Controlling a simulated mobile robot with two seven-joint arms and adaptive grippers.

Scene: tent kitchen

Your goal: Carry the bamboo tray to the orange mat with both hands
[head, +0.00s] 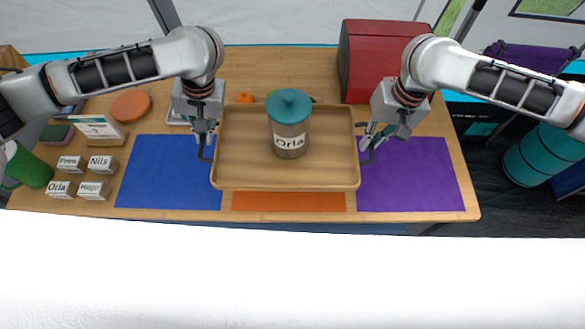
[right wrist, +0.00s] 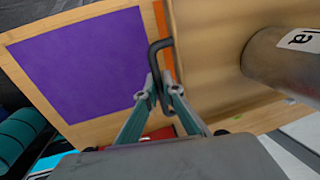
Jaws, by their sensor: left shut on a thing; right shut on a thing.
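The bamboo tray (head: 240,172) is in the middle of the head view, over the orange mat (head: 290,202), and hides most of it. A canister labelled Orla (head: 289,135) with a teal lid stands upright on the tray. My left gripper (head: 204,145) is shut on the tray's left handle. My right gripper (head: 372,143) is shut on the tray's dark right handle, which shows between its fingers in the right wrist view (right wrist: 160,88). I cannot tell whether the tray touches the mat.
A blue mat (head: 165,175) lies left and a purple mat (head: 415,178) right of the tray. Name blocks (head: 70,164) and a green mug (head: 28,168) are at the left. A red box (head: 375,60) stands at the back, with an orange fruit (head: 245,97) behind the tray.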

